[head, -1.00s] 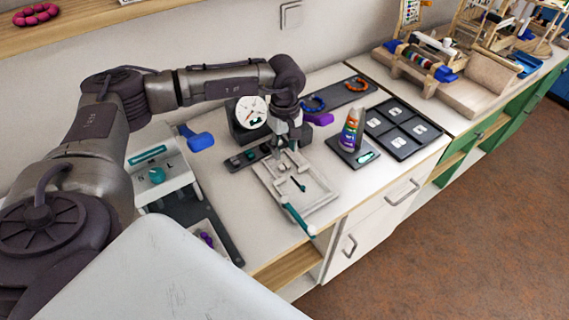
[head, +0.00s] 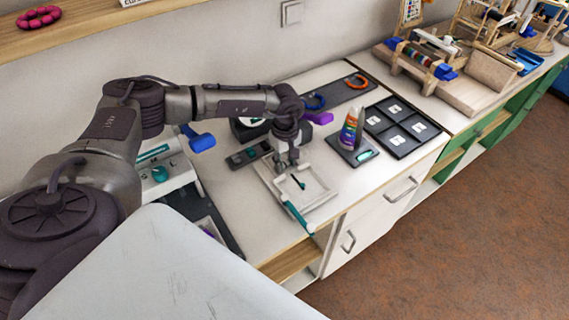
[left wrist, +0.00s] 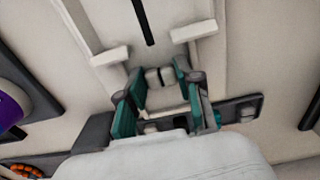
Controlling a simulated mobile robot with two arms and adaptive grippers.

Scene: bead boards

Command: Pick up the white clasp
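A small white piece that looks like the white clasp (left wrist: 160,77) lies between the fingertips in the left wrist view. My left gripper (left wrist: 161,84) has teal inner pads, one on each side of the piece. The fingers look apart, with no clear contact on it. In the head view my left gripper (head: 287,161) points down over the back part of a pale board (head: 318,196). The clasp cannot be made out there, behind the gripper. My right gripper is not in view.
A teal-handled tool (head: 298,217) lies at the board's front edge. A colourful cone (head: 348,131) and a black compartment tray (head: 402,149) stand to the right.

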